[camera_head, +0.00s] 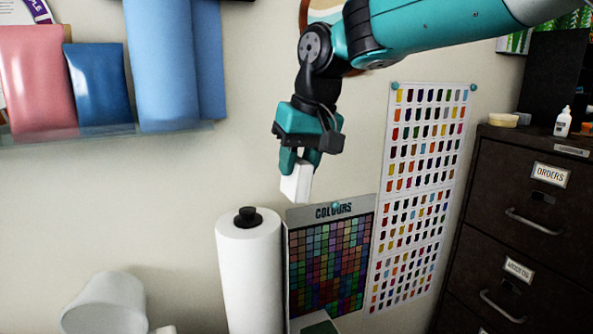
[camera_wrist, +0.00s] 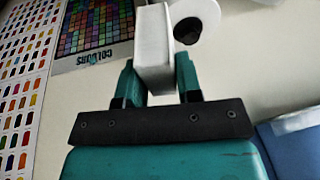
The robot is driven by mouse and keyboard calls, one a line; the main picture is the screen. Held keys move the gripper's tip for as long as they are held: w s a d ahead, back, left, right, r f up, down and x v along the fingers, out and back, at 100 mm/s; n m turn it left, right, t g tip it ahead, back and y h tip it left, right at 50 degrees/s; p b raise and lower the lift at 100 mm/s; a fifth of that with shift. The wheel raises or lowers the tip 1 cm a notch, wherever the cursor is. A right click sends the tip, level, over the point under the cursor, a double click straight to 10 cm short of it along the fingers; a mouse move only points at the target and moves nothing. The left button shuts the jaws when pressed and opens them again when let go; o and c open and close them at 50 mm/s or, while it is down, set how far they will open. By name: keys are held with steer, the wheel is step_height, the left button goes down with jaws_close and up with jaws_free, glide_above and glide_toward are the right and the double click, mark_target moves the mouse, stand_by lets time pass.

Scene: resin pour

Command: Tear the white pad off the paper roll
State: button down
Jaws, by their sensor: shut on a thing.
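The paper roll (camera_head: 250,275) stands upright on a holder with a black knob on top, at the bottom centre of the head view. Its top end also shows in the wrist view (camera_wrist: 208,14). My gripper (camera_head: 297,172) is above and to the right of the roll, shut on a white pad (camera_head: 296,185). In the wrist view the pad (camera_wrist: 154,50) sits between the two teal fingers (camera_wrist: 157,82). The pad looks apart from the roll in the head view. In the wrist view it overlaps the roll's edge, so contact cannot be told there.
A colours board (camera_head: 330,255) stands right of the roll, with a colour chart (camera_head: 420,190) on the wall behind. A dark filing cabinet (camera_head: 525,230) is at right. A shelf (camera_head: 110,130) with pink and blue rolls is upper left. A white cup-like container (camera_head: 105,305) is lower left.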

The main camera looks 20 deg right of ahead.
steer(key=shift+s+r, duration=0.2)
steer(key=shift+s, duration=0.65)
steer(key=shift+s+r, duration=0.2)
steer(key=shift+s, duration=0.65)
steer(key=shift+s+r, duration=0.2)
steer(key=shift+s, duration=0.65)
step_height(320, 180, up, 4)
steer(key=p, duration=0.3)
steer(key=shift+p, duration=0.4)
